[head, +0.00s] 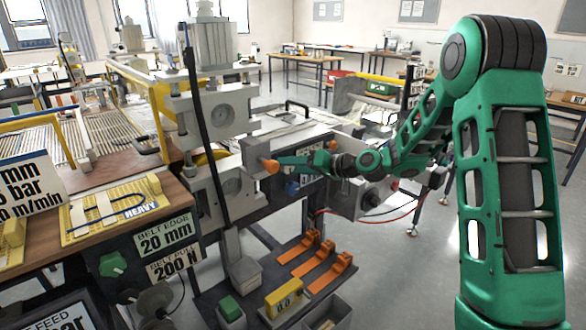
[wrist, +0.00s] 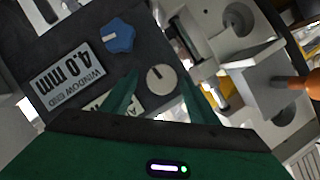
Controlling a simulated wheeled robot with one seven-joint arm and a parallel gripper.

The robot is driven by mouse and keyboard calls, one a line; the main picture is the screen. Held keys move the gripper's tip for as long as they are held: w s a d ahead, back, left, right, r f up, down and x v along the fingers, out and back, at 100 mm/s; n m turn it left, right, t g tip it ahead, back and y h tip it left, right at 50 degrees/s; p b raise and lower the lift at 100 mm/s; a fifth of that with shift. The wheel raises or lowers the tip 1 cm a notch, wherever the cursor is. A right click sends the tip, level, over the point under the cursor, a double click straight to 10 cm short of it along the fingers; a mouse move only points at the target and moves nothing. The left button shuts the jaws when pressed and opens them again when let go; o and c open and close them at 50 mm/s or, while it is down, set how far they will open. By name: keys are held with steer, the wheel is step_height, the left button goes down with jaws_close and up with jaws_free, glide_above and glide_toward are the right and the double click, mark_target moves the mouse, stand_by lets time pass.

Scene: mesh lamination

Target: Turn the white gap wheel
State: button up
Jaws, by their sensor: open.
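The white gap wheel (wrist: 161,79) is a pale round knob with a dark pointer line, on a dark panel in the wrist view. My gripper (wrist: 158,86) is open, with one green finger to the left of the wheel and one to the right. I cannot tell whether either finger touches it. In the head view my gripper (head: 293,161) reaches leftward to the front of the machine's dark panel (head: 262,148). The wheel cannot be made out there, as the gripper covers that part.
A blue knob (wrist: 119,36) and a "4.0 mm" window label (wrist: 66,67) are close to the wheel. An orange-tipped handle (wrist: 299,83) projects at the right; its orange end (head: 270,166) is near my fingertips. Orange clamps (head: 322,268) sit on the lower shelf.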

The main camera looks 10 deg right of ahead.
steer(key=v, duration=1)
steer(key=shift+s+d, duration=0.15)
steer(key=shift+d, duration=0.1)
steer(key=s+d+f+m+g+h, duration=0.1)
steer(key=s+d+f+g+h, duration=0.2)
steer(key=s, duration=0.4)
steer(key=s+d+g+h, duration=0.1)
steer(key=s+d+h, duration=0.1)
steer(key=s+d, duration=0.4)
steer(key=s+d+f+m+g+h, duration=0.1)
steer(key=s+d+f+g+h, duration=0.15)
steer(key=s, duration=0.55)
steer(key=s+d+r+m+g+h, duration=0.1)
steer(key=s+d+m+g, duration=0.1)
steer(key=s, duration=0.9)
steer(key=s+d+r+m+g+h, duration=0.1)
steer(key=s+d+m+g, duration=0.1)
steer(key=s, duration=0.8)
steer(key=shift+s+d+m+h, duration=0.4)
steer(key=shift+d+m, duration=0.1)
steer(key=shift+d, duration=0.55)
